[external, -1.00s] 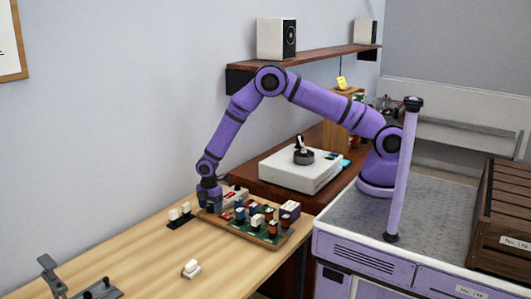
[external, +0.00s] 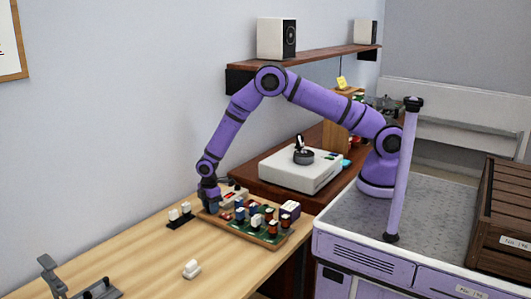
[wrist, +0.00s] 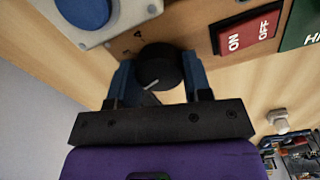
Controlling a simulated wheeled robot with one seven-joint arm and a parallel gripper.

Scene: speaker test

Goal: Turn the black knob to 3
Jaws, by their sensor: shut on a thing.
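The black knob (wrist: 158,66) is in the wrist view, on the edge of a wooden board (wrist: 198,35). A pale pointer line shows on its face; I cannot read which number it points to. My gripper (wrist: 158,80) has its two blue fingers on either side of the knob and is shut on it. In the external view my gripper (external: 208,203) is down at the left end of the wooden board (external: 262,240), and it hides the knob there.
A red ON/OFF switch (wrist: 248,36) and a green sign (wrist: 302,25) are right of the knob. A blue button (wrist: 83,10) on a grey box is at the upper left. In the external view, white blocks (external: 180,214) stand left of the gripper; a small white piece (external: 191,269) lies in front.

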